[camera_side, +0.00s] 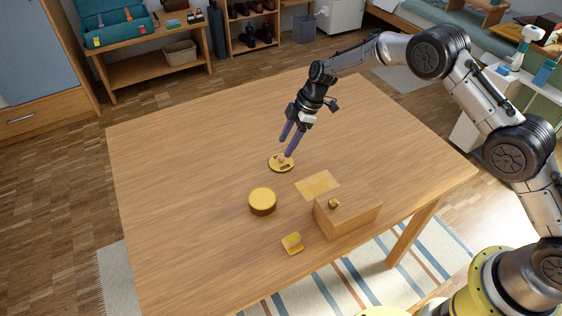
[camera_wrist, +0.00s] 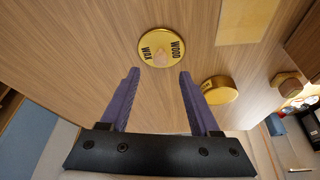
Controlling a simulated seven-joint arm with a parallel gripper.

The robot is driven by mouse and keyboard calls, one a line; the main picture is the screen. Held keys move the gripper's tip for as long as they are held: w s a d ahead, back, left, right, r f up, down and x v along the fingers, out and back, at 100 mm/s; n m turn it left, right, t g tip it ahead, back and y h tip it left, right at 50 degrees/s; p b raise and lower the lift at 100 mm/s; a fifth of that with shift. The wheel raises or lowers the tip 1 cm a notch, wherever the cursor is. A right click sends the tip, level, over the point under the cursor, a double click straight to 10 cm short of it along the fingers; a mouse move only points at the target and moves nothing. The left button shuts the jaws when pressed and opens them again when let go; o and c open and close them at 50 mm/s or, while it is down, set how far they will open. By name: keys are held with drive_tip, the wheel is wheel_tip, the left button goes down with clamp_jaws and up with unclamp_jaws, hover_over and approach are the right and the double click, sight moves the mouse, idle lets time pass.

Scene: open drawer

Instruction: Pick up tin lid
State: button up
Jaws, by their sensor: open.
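The tin lid (camera_side: 275,166) is a flat gold disc with dark lettering, lying on the table beneath my gripper. In the wrist view the lid (camera_wrist: 150,38) reads "WOOD WAX" and has a small tan knob at its middle. My gripper (camera_side: 286,147) points down at the lid, its two purple fingers apart with nothing between them. In the wrist view the open fingers (camera_wrist: 159,73) stand either side of the lid's near edge; whether they touch it I cannot tell. The round gold tin (camera_side: 262,203) stands apart, nearer the front; it also shows in the wrist view (camera_wrist: 220,90).
A wooden box (camera_side: 348,218) with a brass knob stands right of the tin. A flat tan sheet (camera_side: 316,184) lies behind it. A small yellow block (camera_side: 292,243) sits near the table's front edge. The table's left side (camera_side: 170,180) is clear.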

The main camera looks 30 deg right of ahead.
sight(281, 157)
drive_tip(key=shift+x, duration=2.3)
drive_tip(key=shift+s+d, duration=0.1)
drive_tip(key=shift+d, duration=0.05)
clamp_jaws()
